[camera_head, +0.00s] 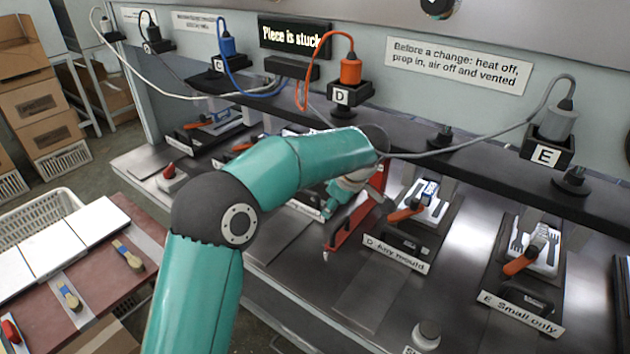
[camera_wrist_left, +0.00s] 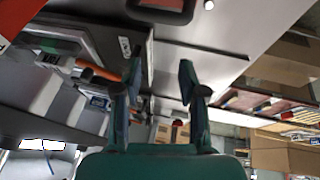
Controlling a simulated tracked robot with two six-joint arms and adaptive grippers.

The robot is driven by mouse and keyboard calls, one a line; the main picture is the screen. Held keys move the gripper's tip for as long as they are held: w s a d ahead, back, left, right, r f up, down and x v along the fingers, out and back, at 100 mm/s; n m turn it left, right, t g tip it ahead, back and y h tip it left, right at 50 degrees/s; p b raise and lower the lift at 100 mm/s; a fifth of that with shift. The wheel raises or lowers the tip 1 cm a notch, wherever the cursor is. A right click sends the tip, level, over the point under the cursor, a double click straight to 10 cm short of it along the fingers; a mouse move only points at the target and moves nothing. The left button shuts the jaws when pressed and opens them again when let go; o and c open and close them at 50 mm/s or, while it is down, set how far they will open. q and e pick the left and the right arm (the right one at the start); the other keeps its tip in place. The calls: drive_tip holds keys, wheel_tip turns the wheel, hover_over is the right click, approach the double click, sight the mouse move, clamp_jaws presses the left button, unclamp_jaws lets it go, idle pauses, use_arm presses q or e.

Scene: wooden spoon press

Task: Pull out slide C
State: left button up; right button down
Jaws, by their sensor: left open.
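My left arm crosses the middle of the head view. Its gripper (camera_head: 334,205) is low over the bench, left of station D, partly hidden by my forearm. In the left wrist view the two fingers (camera_wrist_left: 161,78) stand apart with nothing between them. An orange handle (camera_wrist_left: 98,72) lies left of the fingers there; I cannot tell which station it belongs to. The plug marked C (camera_head: 218,66) sits on the back shelf. Slide C itself cannot be made out; my arm covers much of the bench around there. My right gripper is in neither view.
A red upright part (camera_head: 362,215) stands close to my gripper. Right of it are station D, labelled "Any mould" (camera_head: 397,253), and station E, labelled "Small only" (camera_head: 520,314). Cables hang along the shelf. A display (camera_head: 293,38) reads "Piece is stuck". A side table (camera_head: 105,285) is at left.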

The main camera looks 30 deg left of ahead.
use_arm(q)
drive_tip(key=p, duration=0.5)
hover_over(308, 191)
drive_tip(key=s+d, duration=0.1)
drive_tip(key=d, duration=0.1)
drive_tip(key=p+x, duration=0.1)
drive_tip(key=x, duration=0.3)
drive_tip(key=shift+w+a+f, duration=0.1)
drive_tip(key=shift+a+f, duration=0.05)
drive_tip(key=shift+a, duration=0.05)
drive_tip(key=shift+a+f, duration=0.15)
drive_tip(key=shift+f, duration=0.25)
clamp_jaws()
